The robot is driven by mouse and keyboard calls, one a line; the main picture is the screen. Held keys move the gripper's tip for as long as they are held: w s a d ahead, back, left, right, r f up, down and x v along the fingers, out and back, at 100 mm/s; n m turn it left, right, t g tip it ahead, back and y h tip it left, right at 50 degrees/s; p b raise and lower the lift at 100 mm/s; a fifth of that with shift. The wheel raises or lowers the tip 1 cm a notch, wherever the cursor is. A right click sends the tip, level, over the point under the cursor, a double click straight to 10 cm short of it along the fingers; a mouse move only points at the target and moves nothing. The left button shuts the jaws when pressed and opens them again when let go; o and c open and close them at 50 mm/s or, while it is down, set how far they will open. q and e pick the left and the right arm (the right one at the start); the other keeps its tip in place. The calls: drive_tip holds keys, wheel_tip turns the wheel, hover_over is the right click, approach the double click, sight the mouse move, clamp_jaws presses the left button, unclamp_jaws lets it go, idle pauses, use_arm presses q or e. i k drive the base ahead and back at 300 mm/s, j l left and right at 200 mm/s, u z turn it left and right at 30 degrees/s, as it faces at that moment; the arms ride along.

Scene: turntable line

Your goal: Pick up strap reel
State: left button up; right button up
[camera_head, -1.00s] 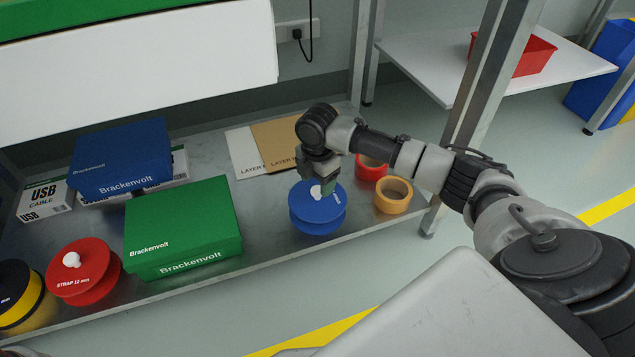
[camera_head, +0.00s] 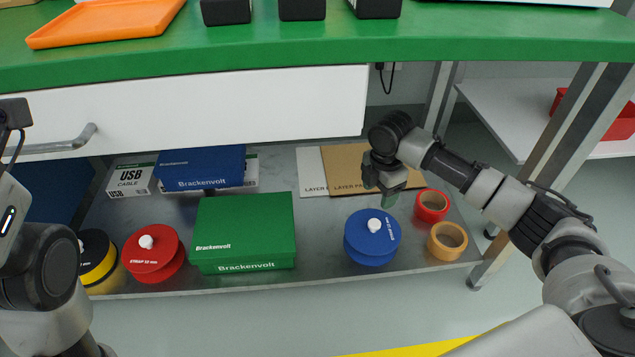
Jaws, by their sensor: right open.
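Three reels stand on the grey metal lower shelf: a blue reel (camera_head: 370,245) with a white knob, a red reel (camera_head: 150,262) printed STRAP 12 mm, and a black-and-yellow reel (camera_head: 97,265), partly behind my left arm. My right gripper (camera_head: 389,197) is open and empty. It shows just above the blue reel's back edge in the picture, pointing down, with a gap to the knob. Its fingers are small and partly hidden by the wrist. My left arm shows at the left edge, but its fingers are not in view.
A green box (camera_head: 243,228) stands between the red and blue reels. Red tape (camera_head: 431,214) and orange tape (camera_head: 447,250) lie right of the blue reel. Flat cards (camera_head: 345,160) lie behind. A white drawer front (camera_head: 220,110) and green worktop (camera_head: 450,38) overhang; a metal post stands right.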

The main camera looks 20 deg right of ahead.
sight(101, 255)
drive_tip(key=u, duration=1)
